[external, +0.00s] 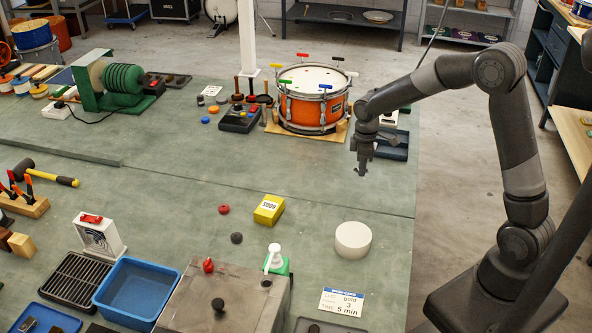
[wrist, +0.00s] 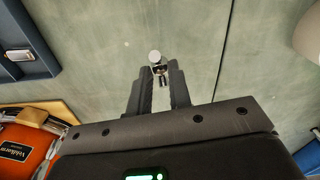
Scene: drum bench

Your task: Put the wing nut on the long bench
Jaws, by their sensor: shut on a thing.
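My gripper (external: 361,170) hangs above the right part of the long bench (external: 330,190), which has a worn green top. In the wrist view, the fingers of my gripper (wrist: 158,78) are shut on a small silvery metal piece with a rounded end, the wing nut (wrist: 154,58). Its wings are mostly hidden between the fingers. The bench top (wrist: 110,50) shows below it with bare surface around. In the external view the nut is too small to make out clearly. I cannot tell the exact height above the bench.
An orange drum (external: 315,105) stands behind and left of my gripper. A dark blue tray (external: 392,145) lies just behind it. A white cylinder (external: 353,240) and a yellow box (external: 268,209) stand nearer the front. The bench between them and the drum is clear; its right edge is close.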

